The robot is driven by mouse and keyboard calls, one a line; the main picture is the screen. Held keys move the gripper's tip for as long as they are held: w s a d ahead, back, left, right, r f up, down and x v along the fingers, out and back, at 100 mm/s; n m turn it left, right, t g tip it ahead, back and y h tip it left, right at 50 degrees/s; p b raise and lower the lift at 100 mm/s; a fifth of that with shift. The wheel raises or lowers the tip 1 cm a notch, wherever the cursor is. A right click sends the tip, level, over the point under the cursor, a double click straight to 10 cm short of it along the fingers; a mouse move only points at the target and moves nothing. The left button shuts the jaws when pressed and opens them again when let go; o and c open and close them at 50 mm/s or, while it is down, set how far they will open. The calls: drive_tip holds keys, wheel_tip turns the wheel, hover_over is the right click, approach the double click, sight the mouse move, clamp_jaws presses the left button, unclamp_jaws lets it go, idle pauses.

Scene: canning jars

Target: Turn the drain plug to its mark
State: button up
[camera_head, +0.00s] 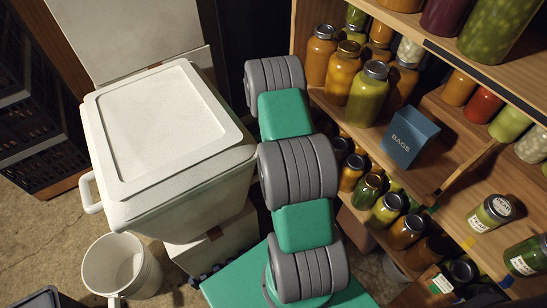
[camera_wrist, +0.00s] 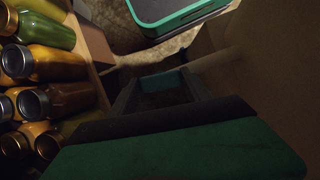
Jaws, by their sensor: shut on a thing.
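The white cooler (camera_head: 165,125) stands at the left of my arm with its lid closed. In the wrist view a brownish, shadowed wall (camera_wrist: 280,70) on the right looks like its side. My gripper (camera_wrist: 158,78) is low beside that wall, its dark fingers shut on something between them. That thing is in the place of the drain plug, but it is too dark to make out its shape or its mark. In the head view my arm hides the gripper and the plug. A pale rounded bar (camera_wrist: 214,59) sticks out beyond the fingers; I cannot tell what it is.
Wooden shelves (camera_head: 458,75) with several filled jars stand close on the right, with a blue bags box (camera_head: 408,138). The jars also show in the wrist view (camera_wrist: 50,65). A white bucket (camera_head: 120,266) stands on the floor at the lower left. Black crates (camera_head: 38,130) stand farther left.

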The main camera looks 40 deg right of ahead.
drive_tip(key=shift+w+r+n+h, duration=0.1)
drive_tip(key=shift+n+h, duration=0.2)
drive_tip(key=shift+n, duration=0.5)
drive_tip(key=shift+p, duration=0.3)
drive_tip(key=o, duration=1.4)
drive_tip(key=shift+a, duration=0.1)
drive_tip(key=shift+c, duration=0.2)
drive_tip(key=v, duration=0.7)
drive_tip(key=shift+r+p, duration=0.3)
drive_tip(key=shift+p, duration=0.1)
drive_tip(key=shift+w, duration=0.15)
